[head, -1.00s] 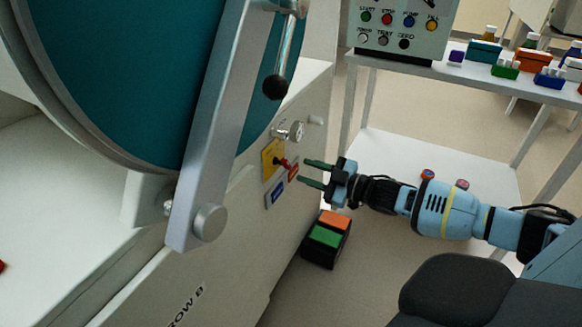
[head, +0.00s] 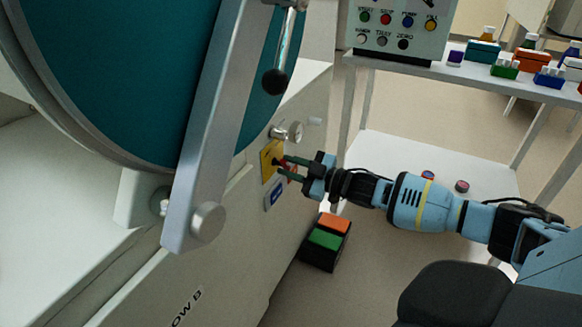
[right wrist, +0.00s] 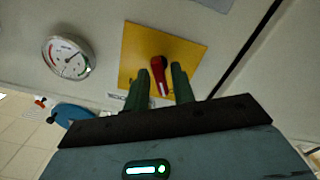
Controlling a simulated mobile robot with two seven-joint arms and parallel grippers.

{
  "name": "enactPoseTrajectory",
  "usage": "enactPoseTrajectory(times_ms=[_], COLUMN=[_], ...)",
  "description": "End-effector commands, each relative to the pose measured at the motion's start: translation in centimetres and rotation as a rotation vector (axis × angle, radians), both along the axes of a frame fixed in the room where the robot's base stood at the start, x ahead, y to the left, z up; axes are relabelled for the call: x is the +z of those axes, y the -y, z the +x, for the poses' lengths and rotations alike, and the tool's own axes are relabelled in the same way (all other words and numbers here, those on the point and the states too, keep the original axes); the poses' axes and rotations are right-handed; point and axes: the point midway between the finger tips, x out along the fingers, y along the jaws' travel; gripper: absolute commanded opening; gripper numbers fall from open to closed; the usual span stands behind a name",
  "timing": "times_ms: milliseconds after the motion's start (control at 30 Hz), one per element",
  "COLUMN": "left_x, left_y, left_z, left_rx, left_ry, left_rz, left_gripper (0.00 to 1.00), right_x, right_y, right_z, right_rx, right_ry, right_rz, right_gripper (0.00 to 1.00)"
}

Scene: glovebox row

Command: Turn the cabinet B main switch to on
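The cabinet B main switch is a red rotary handle (right wrist: 160,72) on a yellow plate (right wrist: 188,47), which also shows on the cabinet side in the head view (head: 267,160). My right gripper (head: 284,167) is at the switch, its two green fingers pointing at the plate. In the right wrist view the fingers (right wrist: 160,88) stand apart, one on each side of the red handle, with small gaps visible. My left gripper is not in view.
A round gauge (right wrist: 68,58) sits beside the yellow plate. A blue label (head: 276,194) is below the plate. A box with orange and green tops (head: 326,240) stands on the floor by the cabinet. A lever with a black knob (head: 275,83) hangs above the panel.

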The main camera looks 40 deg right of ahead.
Motion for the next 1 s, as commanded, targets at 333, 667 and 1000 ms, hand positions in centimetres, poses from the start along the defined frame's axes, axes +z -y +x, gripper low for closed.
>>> enactPoseTrajectory(times_ms=[333,667,1000], left_x=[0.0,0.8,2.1], left_y=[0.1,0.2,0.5], left_z=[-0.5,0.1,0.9], left_rx=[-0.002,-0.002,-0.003], left_ry=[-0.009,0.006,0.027], left_rz=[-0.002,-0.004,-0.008], left_gripper=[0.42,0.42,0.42], right_x=[0.0,0.2,0.2], right_y=[0.0,0.0,0.0], right_z=[0.0,0.0,0.0], right_rx=[0.000,0.001,0.001], right_ry=[0.000,-0.034,-0.123], right_rz=[0.001,0.087,0.301], right_gripper=[0.00,0.00,0.00])
